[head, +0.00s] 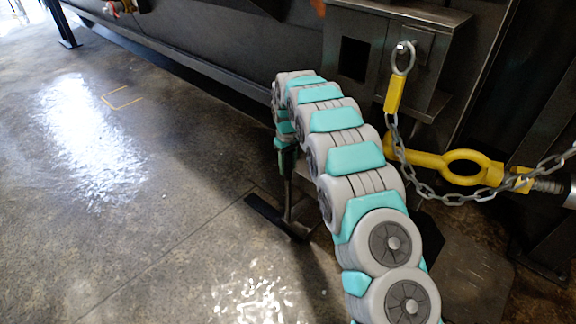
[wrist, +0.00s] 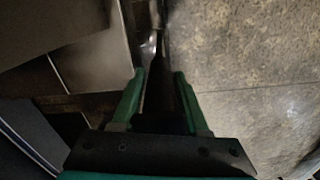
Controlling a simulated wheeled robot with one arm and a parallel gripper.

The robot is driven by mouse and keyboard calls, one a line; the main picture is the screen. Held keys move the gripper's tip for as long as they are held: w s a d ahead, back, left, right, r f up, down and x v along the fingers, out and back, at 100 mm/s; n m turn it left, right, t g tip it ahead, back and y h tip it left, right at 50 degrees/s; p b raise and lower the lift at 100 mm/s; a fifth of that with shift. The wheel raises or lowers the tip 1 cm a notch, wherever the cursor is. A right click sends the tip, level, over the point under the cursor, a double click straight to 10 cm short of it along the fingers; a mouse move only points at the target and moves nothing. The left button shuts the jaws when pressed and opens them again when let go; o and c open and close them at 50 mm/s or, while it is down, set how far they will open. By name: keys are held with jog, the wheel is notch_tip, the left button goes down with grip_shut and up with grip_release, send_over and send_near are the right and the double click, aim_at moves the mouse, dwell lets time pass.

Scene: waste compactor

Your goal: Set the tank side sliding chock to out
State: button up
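In the head view, my gripper (head: 287,165) hangs at the far end of the arm, pointing down. It is just above a thin metal post with a dark flat foot bar (head: 276,216) on the floor. In the wrist view, the two green fingers of my gripper (wrist: 157,78) stand apart. A dark strip lies between them, and a shiny metal rod (wrist: 149,46) shows near the tips. I cannot tell whether the fingers touch the rod. No part is clearly recognisable as the sliding chock; it may be hidden by the arm or dark.
A yellow eye fitting (head: 465,167) and a hanging chain (head: 425,193) are right of the arm. The dark steel machine (head: 235,55) runs along the back. The concrete floor (head: 130,215) at left is clear. In the wrist view, floor (wrist: 245,55) fills the right side.

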grip_shut()
dwell(1.0)
